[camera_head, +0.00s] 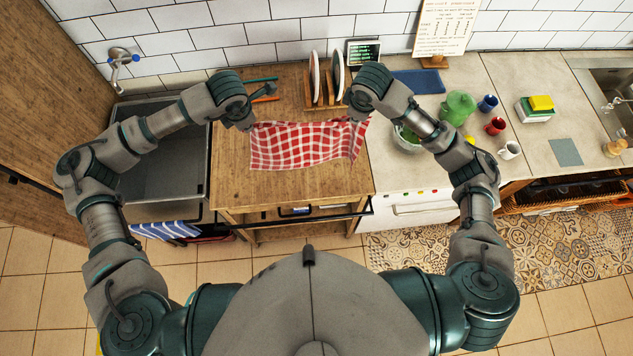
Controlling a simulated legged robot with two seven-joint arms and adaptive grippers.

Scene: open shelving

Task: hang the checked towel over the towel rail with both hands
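The red-and-white checked towel (305,145) is spread between my two grippers, in front of and over the wooden worktop. My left gripper (247,124) is at its upper left corner and seems shut on it. My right gripper (356,117) is at its upper right corner and seems shut on it; the fingers are small and partly hidden by the wrist. The towel's right end is folded in creases. The dark towel rail (335,215) runs along the front of the wooden cabinet, nearer to me than the towel's lower edge.
A plate rack (322,101) stands behind the towel. A dark sink basin (160,170) lies left, with blue striped cloth (166,229) hanging below. A green bowl (407,137), green jug (458,107) and several mugs stand on the right counter. Bare worktop shows around the towel.

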